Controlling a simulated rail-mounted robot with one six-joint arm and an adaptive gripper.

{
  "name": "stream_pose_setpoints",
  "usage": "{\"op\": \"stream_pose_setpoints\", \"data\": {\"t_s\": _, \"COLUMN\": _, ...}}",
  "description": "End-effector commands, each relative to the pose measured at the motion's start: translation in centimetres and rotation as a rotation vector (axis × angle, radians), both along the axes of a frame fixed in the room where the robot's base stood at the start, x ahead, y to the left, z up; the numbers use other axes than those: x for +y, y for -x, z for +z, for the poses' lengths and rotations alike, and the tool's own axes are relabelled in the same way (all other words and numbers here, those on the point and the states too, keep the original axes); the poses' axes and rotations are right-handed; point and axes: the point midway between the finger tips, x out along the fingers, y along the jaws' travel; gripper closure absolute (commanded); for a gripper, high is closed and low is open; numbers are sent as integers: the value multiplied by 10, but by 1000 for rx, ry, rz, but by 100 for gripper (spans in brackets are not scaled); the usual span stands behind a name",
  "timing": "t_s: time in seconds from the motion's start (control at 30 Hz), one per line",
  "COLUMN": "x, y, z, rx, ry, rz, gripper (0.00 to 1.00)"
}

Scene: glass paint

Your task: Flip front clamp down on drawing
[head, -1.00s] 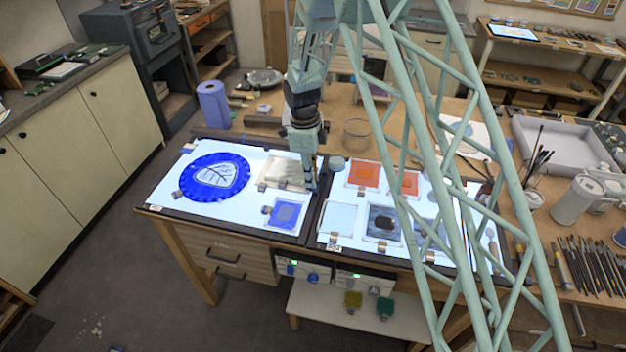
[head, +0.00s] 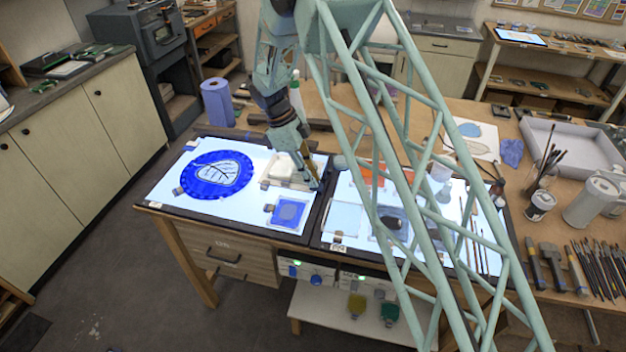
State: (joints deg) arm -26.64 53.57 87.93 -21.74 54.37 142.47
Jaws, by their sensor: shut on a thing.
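The round drawing (head: 232,165), a white leaf shape with dark lines on a blue disc (head: 192,183), lies on the left lit panel (head: 165,195). My gripper (head: 313,183) points down at the right edge of the left panel, well right of the drawing. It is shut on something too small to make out. My arm's lattice hides part of the right panel.
A blue roll (head: 216,102) stands behind the left panel. The right panel (head: 340,243) holds several more glass pieces.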

Motion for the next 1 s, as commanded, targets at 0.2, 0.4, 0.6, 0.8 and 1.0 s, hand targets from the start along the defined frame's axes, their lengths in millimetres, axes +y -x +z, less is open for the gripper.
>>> {"op": "stream_pose_setpoints", "data": {"t_s": 0.2, "x": 1, "y": 0, "z": -1, "rx": 2, "ry": 6, "rz": 0, "gripper": 98}}
{"op": "stream_pose_setpoints", "data": {"t_s": 0.4, "x": 1, "y": 1, "z": -1, "rx": 2, "ry": 5, "rz": 0, "gripper": 98}}
{"op": "stream_pose_setpoints", "data": {"t_s": 0.6, "x": 1, "y": 0, "z": -1, "rx": 2, "ry": 5, "rz": 1, "gripper": 74}}
{"op": "stream_pose_setpoints", "data": {"t_s": 0.8, "x": 0, "y": 0, "z": 0, "rx": 2, "ry": 5, "rz": 1, "gripper": 74}}
{"op": "stream_pose_setpoints", "data": {"t_s": 1.0, "x": 2, "y": 0, "z": 2, "rx": 1, "ry": 5, "rz": 0, "gripper": 74}}
